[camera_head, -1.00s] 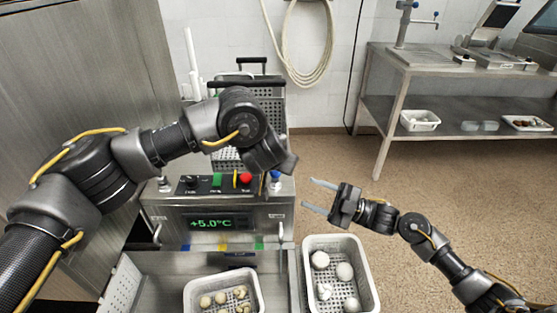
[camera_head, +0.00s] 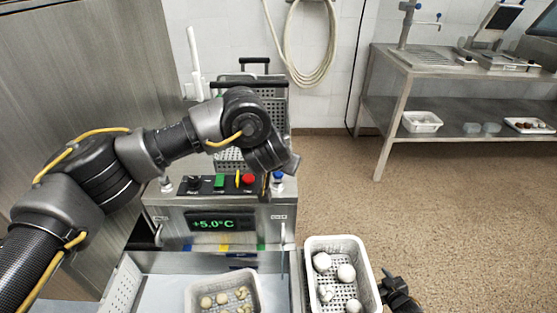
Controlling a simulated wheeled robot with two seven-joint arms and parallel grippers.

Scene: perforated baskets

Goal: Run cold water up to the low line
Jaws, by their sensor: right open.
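The steel machine (camera_head: 170,226) stands ahead with a green display (camera_head: 213,223) reading +5.0°C. A blue-topped knob (camera_head: 278,177) is at the right end of its top panel. Below is an open basin (camera_head: 160,290); I cannot make out its water level or a low line. Blue, yellow and green marks sit along the basin's back edge. My left arm reaches over the panel; its end is left of and above the blue knob, and its fingers are hidden. My right gripper (camera_head: 390,276) is open at the lower right, beside the right basket, apart from the knob.
A white perforated basket (camera_head: 254,276) with pale round pieces is in the basin. Another basket (camera_head: 369,270) with white balls stands to the right. The panel has a red button (camera_head: 248,179) and a green switch (camera_head: 219,181). A steel table (camera_head: 388,70) stands back right; floor before it is clear.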

